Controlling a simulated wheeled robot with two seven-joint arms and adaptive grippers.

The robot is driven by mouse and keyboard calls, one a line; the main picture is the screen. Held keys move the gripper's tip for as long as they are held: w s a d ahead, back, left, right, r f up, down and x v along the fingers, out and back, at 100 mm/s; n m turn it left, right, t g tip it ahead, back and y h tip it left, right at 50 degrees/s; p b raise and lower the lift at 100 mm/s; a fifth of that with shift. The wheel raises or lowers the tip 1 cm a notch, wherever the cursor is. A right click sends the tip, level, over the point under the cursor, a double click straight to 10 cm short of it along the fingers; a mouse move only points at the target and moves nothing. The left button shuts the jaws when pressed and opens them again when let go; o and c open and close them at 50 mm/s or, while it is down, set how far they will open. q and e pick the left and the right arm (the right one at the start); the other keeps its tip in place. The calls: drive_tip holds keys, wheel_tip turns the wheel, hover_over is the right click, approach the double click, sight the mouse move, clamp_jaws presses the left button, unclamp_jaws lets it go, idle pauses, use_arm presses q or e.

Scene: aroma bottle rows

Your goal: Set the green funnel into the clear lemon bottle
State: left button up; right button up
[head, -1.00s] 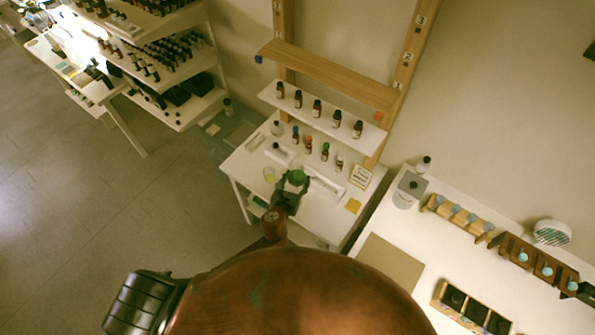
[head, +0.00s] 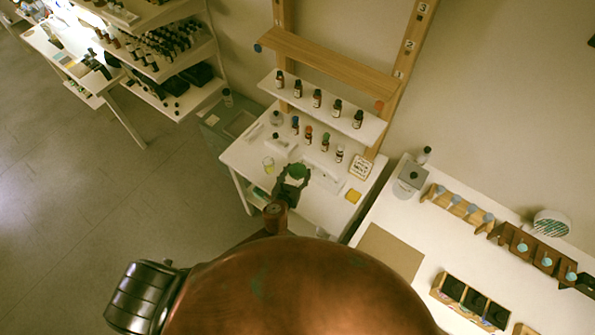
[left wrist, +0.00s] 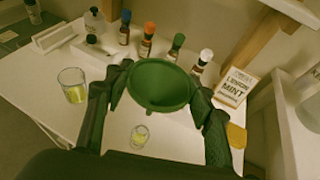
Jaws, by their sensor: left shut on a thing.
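The green funnel (head: 298,171) is held above the small white table in the head view. My left gripper (head: 294,177) is shut on it, with a finger on each side of its wide rim. In the head view this bottle is hidden behind my gripper. My right gripper is not in view.
A glass beaker of yellow liquid (left wrist: 73,88) stands left of the gripper. Behind is a row of dark bottles with coloured caps (left wrist: 147,38). A bottle shelf (head: 335,118) hangs above.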

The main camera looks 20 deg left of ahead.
sight(297, 176)
use_arm(q)
drive_tip(key=shift+f+b, duration=1.15)
drive_tip(key=shift+f, duration=0.7)
drive_tip(key=shift+p, duration=0.35)
drive_tip(key=shift+r, duration=0.1)
idle(0.7)
drive_tip(key=shift+f+b, duration=0.9)
drive_tip(key=shift+f, duration=0.5)
drive_tip(key=shift+f+b, duration=0.9)
drive_tip(key=shift+f, duration=0.2)
